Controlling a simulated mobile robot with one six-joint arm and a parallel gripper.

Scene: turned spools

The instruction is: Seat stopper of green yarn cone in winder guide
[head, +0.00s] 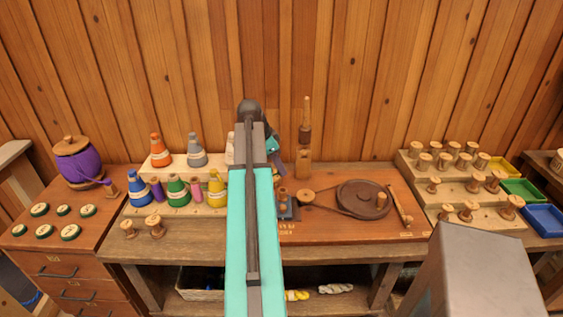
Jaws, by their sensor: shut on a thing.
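The green yarn cone (177,191) stands upright in the front row of the stepped cone rack, left of my arm. The winder is a brown board (335,224) with a dark wheel (362,199), right of my arm. My gripper (279,171) is partly hidden behind my arm, over the winder's left end. It is shut on what seems to be the stopper, but the held thing is not clear. A small wooden knob (282,191) and a blue block (285,210) show just below it. I cannot tell whether they touch the held thing, or which part is the guide.
An upright wooden post (304,140) stands close right of my gripper. Other coloured cones fill the pale rack (176,160). A stepped rack of wooden spools (455,190) and coloured bins (524,190) stand right. A plank wall is behind.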

